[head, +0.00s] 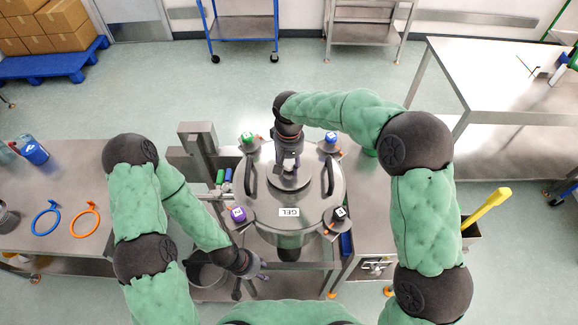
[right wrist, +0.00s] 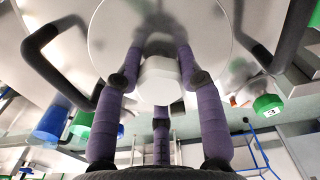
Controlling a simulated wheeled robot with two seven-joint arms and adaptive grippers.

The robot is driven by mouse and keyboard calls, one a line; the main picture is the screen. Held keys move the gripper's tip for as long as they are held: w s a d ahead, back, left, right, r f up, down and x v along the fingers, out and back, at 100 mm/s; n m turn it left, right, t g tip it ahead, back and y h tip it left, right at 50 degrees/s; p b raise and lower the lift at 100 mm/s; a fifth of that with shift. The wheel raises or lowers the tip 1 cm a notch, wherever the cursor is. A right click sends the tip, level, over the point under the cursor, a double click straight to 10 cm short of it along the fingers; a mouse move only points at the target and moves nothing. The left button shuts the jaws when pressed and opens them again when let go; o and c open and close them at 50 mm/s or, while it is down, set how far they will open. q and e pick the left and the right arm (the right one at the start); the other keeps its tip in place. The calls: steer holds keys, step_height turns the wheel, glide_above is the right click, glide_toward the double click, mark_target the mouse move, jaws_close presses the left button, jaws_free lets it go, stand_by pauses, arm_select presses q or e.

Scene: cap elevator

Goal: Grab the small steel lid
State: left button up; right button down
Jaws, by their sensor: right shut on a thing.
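The small steel lid (head: 290,178) is a round disc in the middle of the top of a large steel vessel (head: 272,222) marked GEL. In the right wrist view the lid (right wrist: 205,30) has a pale knob (right wrist: 160,80) at its centre. My right gripper (head: 289,165) comes down over it from above. Its purple fingers (right wrist: 165,75) are shut around the knob. I cannot tell whether the lid is seated or slightly raised. My left gripper (head: 250,284) hangs in front of the vessel, low and to the left, fingers apart and empty.
A left table (head: 70,160) holds blue and orange rings. A steel table (head: 480,75) stands at the back right.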

steer(key=w+a+r+p, duration=0.1)
steer(key=w+a+r, duration=0.1)
steer(key=a+r, duration=0.4)
steer(key=w+a+r+p, duration=0.1)
steer(key=w+a+r, duration=0.2)
steer(key=a+r, duration=0.2)
steer(key=shift+w+a+r, duration=0.3)
steer(key=shift+a+r, duration=0.1)
steer(key=shift+a, duration=0.6)
